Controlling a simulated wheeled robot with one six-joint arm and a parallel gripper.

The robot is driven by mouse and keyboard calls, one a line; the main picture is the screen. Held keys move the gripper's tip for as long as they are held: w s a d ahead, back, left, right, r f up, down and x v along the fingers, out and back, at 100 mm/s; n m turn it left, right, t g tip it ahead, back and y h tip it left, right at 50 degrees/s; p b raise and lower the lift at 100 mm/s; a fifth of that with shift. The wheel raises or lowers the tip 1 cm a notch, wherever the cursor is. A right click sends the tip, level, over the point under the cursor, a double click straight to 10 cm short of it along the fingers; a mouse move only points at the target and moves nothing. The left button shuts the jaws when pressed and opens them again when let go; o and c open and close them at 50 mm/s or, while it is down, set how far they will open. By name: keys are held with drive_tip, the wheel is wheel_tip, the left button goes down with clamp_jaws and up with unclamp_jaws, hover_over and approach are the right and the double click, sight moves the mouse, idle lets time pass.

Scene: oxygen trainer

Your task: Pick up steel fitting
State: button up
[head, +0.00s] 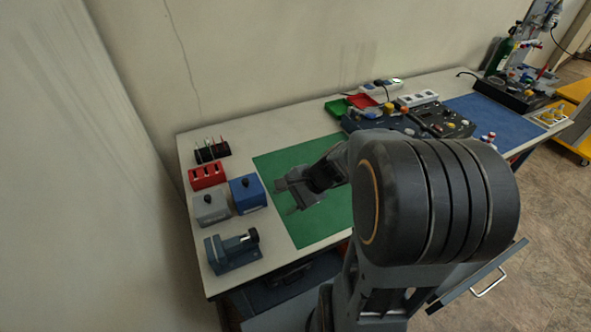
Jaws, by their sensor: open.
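My gripper (286,197) is above the left part of the green mat (285,238). Its two fingers point left and stand apart, with nothing seen between them. I cannot make out a steel fitting for certain. It may be too small to tell here or hidden behind my arm, which covers the right part of the mat and the table's front middle.
Left of the mat stand a blue box (247,196), a grey box (211,209), a red holder (207,176), a black rack (211,151) and a vise (232,252). Dark panels (440,119) and a blue mat (507,126) lie right. An open drawer (480,280) juts out front right.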

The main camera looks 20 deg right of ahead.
drive_tip(key=w+d+f+m+t, duration=0.1)
drive_tip(key=w+d+m+t, duration=0.1)
drive_tip(key=d+m, duration=0.2)
drive_tip(key=w+d+f+m+t+h, duration=0.1)
drive_tip(key=w+d+m+t, duration=0.1)
drive_tip(key=d+m, duration=0.3)
drive_tip(key=w+d+f+m+t+p, duration=0.1)
drive_tip(key=w+d+m+t, duration=0.1)
drive_tip(key=d+m+t, duration=0.2)
drive_tip(key=shift+w+d+f+m, duration=0.1)
drive_tip(key=shift+d+f+m, duration=0.15)
drive_tip(key=shift+m, duration=0.45)
drive_tip(key=shift+w+d+f+m, duration=0.1)
drive_tip(key=shift+d+m, duration=0.1)
drive_tip(key=shift+m, duration=0.5)
drive_tip(key=shift+t+h, duration=0.3)
drive_tip(key=x, duration=0.6)
drive_tip(key=shift+w+d+f, duration=0.1)
drive_tip(key=shift+w+f, duration=0.15)
drive_tip(key=shift+p+x, duration=0.85)
drive_tip(key=shift+x, duration=2.45)
drive_tip(key=shift+r, duration=0.1)
drive_tip(key=shift+c, duration=0.2)
clamp_jaws()
drive_tip(key=shift+r, duration=0.1)
